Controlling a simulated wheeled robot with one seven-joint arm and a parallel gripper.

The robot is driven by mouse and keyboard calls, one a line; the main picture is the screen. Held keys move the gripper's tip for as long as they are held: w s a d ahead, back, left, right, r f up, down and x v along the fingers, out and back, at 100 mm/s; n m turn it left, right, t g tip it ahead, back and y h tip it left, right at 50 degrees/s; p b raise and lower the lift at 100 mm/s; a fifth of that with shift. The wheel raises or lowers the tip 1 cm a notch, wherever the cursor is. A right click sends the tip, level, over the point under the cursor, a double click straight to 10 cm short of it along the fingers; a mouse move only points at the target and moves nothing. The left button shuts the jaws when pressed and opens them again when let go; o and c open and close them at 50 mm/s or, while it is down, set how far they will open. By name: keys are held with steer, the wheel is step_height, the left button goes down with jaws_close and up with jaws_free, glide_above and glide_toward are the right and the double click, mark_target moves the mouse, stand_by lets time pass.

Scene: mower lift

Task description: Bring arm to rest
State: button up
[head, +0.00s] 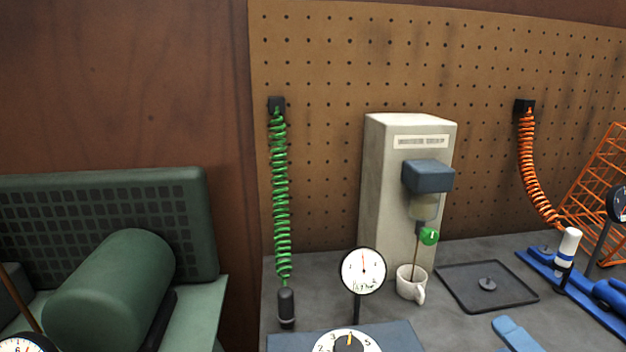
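My gripper and arm do not show in the head view, so I cannot see whether the gripper is open or holds anything. The head view looks over a grey bench top (330,300) in front of a brown pegboard (340,60).
A beige dispenser (385,180) stands over a white mug (408,287) with a thin stick. Nearby are a round gauge (363,271), a blue dial box (400,335), a dark tray (460,293), green (281,200) and orange (530,165) coiled hoses, an orange rack (600,180) and a green machine (110,290).

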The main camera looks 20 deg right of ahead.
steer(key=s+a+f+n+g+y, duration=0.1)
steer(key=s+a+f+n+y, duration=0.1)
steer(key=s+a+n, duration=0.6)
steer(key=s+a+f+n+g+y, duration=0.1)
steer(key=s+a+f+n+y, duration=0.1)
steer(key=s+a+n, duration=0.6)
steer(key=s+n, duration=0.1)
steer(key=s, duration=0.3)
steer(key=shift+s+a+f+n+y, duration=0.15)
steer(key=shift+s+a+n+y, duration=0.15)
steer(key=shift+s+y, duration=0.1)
